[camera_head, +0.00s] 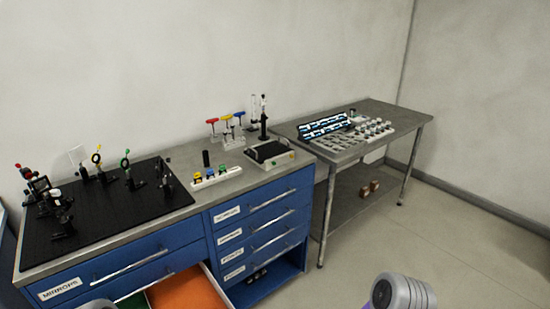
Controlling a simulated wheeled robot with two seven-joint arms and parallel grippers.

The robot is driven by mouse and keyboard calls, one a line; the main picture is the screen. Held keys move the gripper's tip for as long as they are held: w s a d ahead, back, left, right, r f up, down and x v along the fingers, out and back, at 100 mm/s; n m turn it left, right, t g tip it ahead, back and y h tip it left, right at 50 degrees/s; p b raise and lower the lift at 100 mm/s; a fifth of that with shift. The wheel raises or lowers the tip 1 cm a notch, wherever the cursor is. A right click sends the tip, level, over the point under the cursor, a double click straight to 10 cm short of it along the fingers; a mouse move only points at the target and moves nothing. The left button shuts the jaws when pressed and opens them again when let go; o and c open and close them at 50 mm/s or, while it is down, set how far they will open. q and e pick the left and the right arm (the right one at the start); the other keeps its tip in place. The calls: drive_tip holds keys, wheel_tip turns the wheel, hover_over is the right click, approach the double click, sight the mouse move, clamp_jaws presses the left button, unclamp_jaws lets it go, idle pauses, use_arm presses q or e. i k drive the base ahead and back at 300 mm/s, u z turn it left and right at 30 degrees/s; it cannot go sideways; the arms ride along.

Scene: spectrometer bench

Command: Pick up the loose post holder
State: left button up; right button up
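I cannot tell for certain which item is the loose post holder. A small upright black cylinder (206,158) stands alone on the grey bench top behind a white rack and may be it. Other black posts and mounts (130,178) stand on the black breadboard (110,217) at the left, too small to tell apart. Neither gripper shows. Only grey rounded parts of my own arms show at the bottom edge, right of centre and at the lower left, well away from the bench top.
A drawer with an orange bottom (190,290) stands open at the front of the blue cabinet (255,228). A balance-like device (270,155) and coloured T-handle tools (226,119) stand on the bench. A steel table (390,110) with trays is at the right. The floor (440,230) is clear.

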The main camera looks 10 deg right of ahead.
sight(205, 157)
drive_tip(key=z, duration=1.35)
drive_tip(key=i, duration=2.75)
drive_tip(key=u, duration=2.6)
